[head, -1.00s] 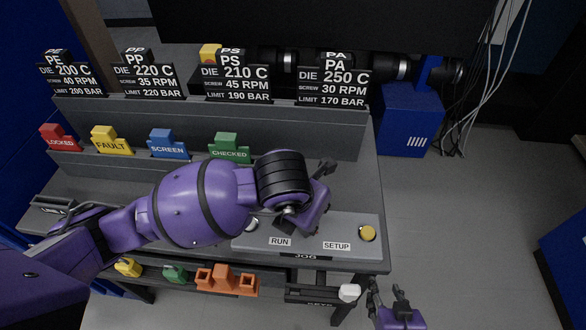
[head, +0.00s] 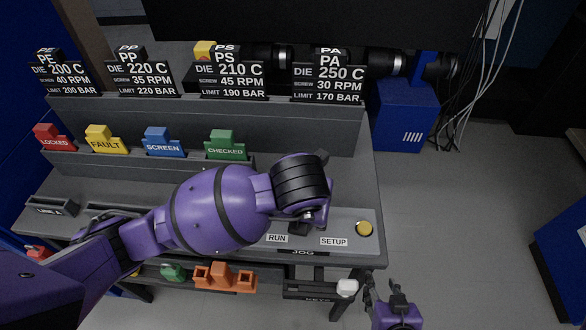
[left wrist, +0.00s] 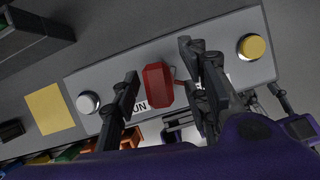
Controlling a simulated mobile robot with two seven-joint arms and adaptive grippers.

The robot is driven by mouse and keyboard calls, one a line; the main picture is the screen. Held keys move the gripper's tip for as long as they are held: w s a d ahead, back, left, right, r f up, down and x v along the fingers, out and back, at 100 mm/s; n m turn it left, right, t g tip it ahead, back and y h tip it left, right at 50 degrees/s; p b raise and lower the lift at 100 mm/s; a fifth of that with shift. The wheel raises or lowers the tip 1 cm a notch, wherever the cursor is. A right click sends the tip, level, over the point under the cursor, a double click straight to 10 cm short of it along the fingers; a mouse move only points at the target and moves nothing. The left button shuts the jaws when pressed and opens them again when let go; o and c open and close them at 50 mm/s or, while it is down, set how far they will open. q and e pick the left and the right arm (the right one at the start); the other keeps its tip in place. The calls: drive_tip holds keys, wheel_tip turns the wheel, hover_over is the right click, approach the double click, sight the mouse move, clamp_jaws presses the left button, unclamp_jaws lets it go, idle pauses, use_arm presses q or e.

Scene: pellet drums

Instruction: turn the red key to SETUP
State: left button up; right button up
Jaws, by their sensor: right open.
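In the left wrist view the red key (left wrist: 158,85) stands on the grey switch panel (left wrist: 105,70). My left gripper (left wrist: 158,64) is open, with one finger on each side of the key and visible gaps between. The RUN label (left wrist: 138,106) is partly covered; the key's exact setting is hard to tell. In the head view my left wrist hides the key, and the RUN (head: 277,238) and SETUP (head: 333,241) labels show on the panel front. My right gripper (head: 382,287) is open and empty, beyond the table's front right corner.
A yellow button (head: 364,228) is right of SETUP. In the wrist view a silver button (left wrist: 88,102) and a yellow square (left wrist: 49,108) lie left of the key. Coloured tags, including a green CHECKED one (head: 226,145), stand behind. Orange pieces (head: 225,277) sit below the front edge.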

use_arm(q)
drive_tip(key=shift+w+r, duration=0.1)
drive_tip(key=shift+r, duration=0.1)
drive_tip(key=shift+r, duration=0.15)
drive_tip(key=v, duration=1.1)
drive_tip(key=shift+s+r, duration=0.15)
drive_tip(key=shift+s, duration=0.15)
